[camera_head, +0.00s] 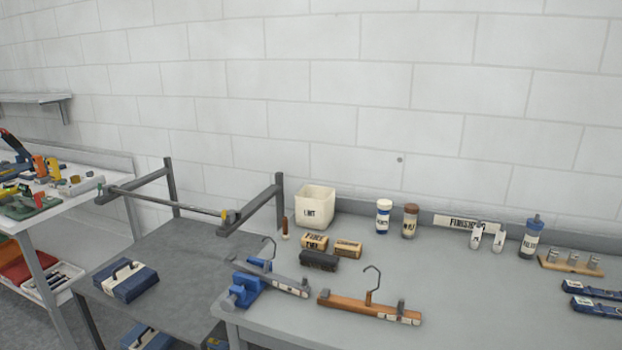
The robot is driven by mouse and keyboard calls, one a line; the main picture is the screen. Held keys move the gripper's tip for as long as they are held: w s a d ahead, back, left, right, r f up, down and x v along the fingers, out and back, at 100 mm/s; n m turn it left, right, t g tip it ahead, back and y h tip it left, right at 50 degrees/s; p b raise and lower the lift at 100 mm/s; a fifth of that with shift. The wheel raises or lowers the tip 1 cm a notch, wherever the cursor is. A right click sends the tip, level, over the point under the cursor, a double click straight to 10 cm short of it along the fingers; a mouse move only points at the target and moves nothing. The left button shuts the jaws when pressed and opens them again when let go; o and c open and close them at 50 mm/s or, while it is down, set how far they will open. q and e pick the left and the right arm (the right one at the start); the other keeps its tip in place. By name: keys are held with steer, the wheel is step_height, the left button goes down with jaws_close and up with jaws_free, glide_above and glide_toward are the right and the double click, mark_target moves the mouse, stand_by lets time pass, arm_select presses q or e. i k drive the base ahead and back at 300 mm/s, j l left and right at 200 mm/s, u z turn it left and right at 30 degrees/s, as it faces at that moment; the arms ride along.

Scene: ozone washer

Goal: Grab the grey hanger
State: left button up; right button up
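The grey hanger (285,283) lies at the left end of the grey table, its hook pointing up at the back. A blue clamp-like object (245,290) sits against its left front side; whether they touch is unclear. A brown wooden hanger (368,308) with a dark hook lies to the right of the grey one, nearer the front edge. Neither of my grippers shows in the head view.
Small boxes (347,249) and a dark block (319,261) lie behind the hangers. A white bin (315,206) and several bottles stand along the wall. A lower grey cart (190,258) with a raised frame adjoins the left. The table's middle right is clear.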

mark_target(231, 262)
steer(key=j+u, duration=0.1)
steer(key=j, duration=0.45)
steer(key=i+j+u, duration=0.1)
steer(key=j, duration=0.45)
steer(key=i+j+u, duration=0.1)
steer(key=j, duration=0.45)
steer(key=j+u, duration=0.1)
steer(key=j, duration=0.45)
steer(key=i, duration=0.05)
